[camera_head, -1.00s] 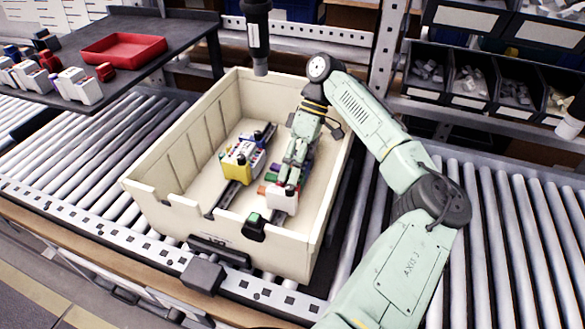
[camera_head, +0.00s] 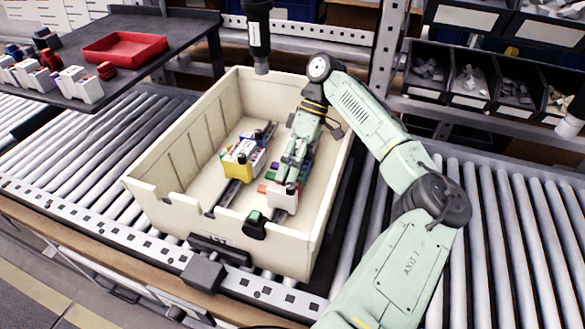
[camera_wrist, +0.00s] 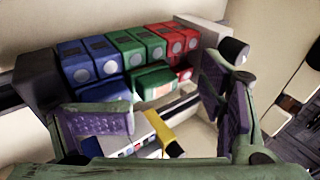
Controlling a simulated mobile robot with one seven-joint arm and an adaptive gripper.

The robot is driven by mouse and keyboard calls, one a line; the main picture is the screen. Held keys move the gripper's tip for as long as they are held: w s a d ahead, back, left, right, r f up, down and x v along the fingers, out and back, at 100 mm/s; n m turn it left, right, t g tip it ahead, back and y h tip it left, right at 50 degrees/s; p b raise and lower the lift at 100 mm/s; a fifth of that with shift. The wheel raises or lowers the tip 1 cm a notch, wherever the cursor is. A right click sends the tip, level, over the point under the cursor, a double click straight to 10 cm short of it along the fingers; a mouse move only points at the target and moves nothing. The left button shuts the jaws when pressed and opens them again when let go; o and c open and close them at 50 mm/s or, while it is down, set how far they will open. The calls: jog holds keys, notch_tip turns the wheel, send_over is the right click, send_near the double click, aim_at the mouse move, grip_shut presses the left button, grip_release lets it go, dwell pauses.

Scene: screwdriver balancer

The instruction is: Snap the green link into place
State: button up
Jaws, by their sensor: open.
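In the wrist view, a green link (camera_wrist: 153,80) with a small pale patch on its face sits in front of a row of blue, green and red blocks (camera_wrist: 125,50). My gripper (camera_wrist: 168,105) is open, its purple-padded fingers spread on the left and right of the view. The green link lies beyond and between the fingers; I cannot tell whether it is fully seated. In the head view my gripper (camera_head: 292,172) reaches down into the cream bin, over the right-hand rail assembly, and hides much of the blocks there.
The cream bin (camera_head: 163,206) stands on a roller conveyor (camera_head: 508,230), its walls around my gripper. A yellow-and-white device (camera_head: 237,165) sits on the left rail. A white block (camera_head: 283,199) is at the right rail's near end. A dark tool (camera_head: 258,40) hangs above the bin.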

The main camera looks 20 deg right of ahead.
jog(key=shift+d+f, duration=0.15)
jog(key=shift+f, duration=0.5)
jog(key=v, duration=0.7)
jog(key=shift+r, duration=0.4)
jog(key=shift+w+d+r, duration=0.1)
jog(key=shift+w+r, duration=0.15)
jog(key=shift+r, duration=0.35)
